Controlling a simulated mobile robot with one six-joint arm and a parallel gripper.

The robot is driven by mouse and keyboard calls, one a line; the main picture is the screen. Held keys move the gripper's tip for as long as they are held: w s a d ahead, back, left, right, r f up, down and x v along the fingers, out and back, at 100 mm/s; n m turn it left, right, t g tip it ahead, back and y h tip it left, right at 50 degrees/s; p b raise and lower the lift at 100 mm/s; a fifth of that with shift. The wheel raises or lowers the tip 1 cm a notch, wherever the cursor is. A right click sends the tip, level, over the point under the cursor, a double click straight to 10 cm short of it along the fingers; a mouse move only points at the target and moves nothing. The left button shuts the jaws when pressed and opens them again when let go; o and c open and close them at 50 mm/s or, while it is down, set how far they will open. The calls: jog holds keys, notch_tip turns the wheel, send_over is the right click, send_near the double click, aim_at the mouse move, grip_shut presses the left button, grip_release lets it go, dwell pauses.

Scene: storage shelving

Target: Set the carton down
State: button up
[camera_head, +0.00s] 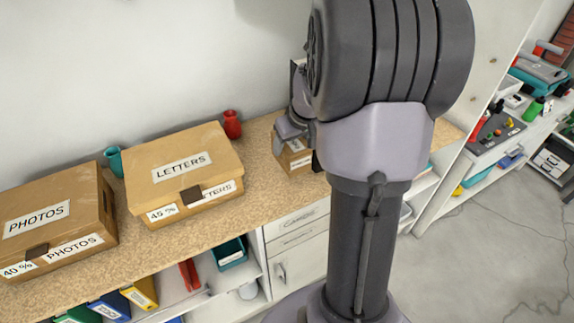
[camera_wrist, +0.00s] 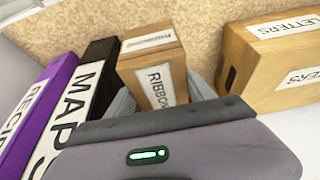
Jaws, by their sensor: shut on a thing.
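A small tan carton (camera_head: 296,158) is at the right part of the counter in the head view, partly hidden by my arm. The wrist view shows this carton (camera_wrist: 158,82) with a white label reading "RIBBONS". My gripper (camera_head: 291,130) is shut on the carton, with grey fingers showing at its sides in the wrist view. The carton is at or just above the speckled countertop (camera_head: 262,140); I cannot tell whether its base touches.
A LETTERS box (camera_head: 185,160) and a PHOTOS box (camera_head: 60,215) stand to the left. A red vase (camera_head: 232,124) and a teal vase (camera_head: 113,160) are behind. In the wrist view, a black MAPS binder (camera_wrist: 85,95) and a purple binder (camera_wrist: 40,105) stand left of the carton.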

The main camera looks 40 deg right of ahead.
notch_tip(320, 180, down, 6)
jog(key=shift+f+b, duration=0.1)
jog(key=shift+b, duration=0.95)
jog(key=shift+f, duration=0.15)
jog(key=o, duration=1.4)
jog(key=shift+o, duration=0.2)
